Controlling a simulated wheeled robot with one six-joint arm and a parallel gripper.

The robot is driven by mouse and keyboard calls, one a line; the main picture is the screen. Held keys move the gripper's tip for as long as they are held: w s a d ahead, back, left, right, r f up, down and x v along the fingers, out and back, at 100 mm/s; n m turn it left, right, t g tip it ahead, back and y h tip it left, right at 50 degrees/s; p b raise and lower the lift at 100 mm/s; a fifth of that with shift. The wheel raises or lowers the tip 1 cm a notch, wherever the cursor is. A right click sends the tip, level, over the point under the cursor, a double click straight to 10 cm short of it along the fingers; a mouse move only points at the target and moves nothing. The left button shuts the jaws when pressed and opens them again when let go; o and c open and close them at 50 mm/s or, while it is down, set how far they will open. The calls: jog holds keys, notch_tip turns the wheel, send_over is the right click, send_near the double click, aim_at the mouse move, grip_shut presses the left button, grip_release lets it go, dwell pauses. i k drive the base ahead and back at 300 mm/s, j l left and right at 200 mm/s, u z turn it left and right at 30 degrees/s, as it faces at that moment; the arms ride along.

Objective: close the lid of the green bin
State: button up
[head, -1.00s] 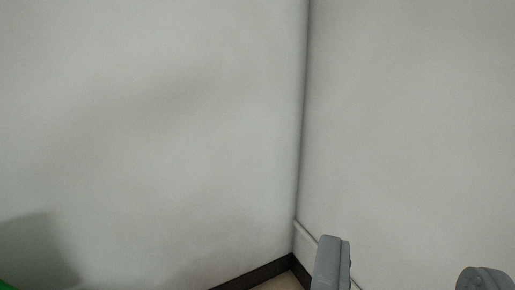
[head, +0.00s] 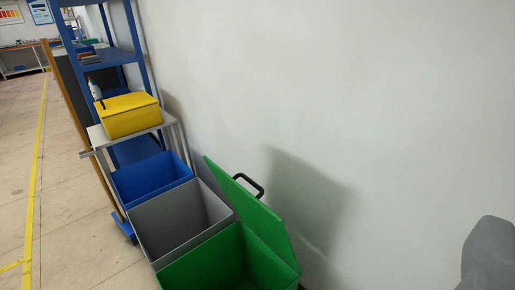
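The green bin (head: 205,265) stands at the bottom centre, partly cut off by the lower edge. Its green lid (head: 250,215) is hinged on the wall side and stands up, leaning toward the wall, so the bin is open. A black handle (head: 250,184) sticks out from the lid's wall side. My gripper (head: 488,255) shows only as one grey part at the lower right edge, well to the right of the lid and not touching it. The rest of it is out of view.
An open grey bin (head: 175,220) and an open blue bin (head: 150,182) stand in a row behind the green one. A yellow box (head: 130,115) sits on a trolley beside a blue shelf rack (head: 105,58). White wall is right; floor is clear at left.

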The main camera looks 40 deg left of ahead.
aim_at(268, 224)
jog(key=i+l+u, duration=0.2)
jog(key=u, duration=0.25)
jog(key=i+l+u, duration=0.2)
jog(key=u, duration=0.25)
jog(key=i+l+u, duration=0.1)
jog(key=l+u, duration=0.6)
jog(key=u, duration=0.2)
jog(key=i+l+u, duration=0.2)
jog(key=l, duration=0.2)
jog(key=l+u, duration=0.2)
jog(key=l, duration=0.15)
jog(key=k, duration=0.05)
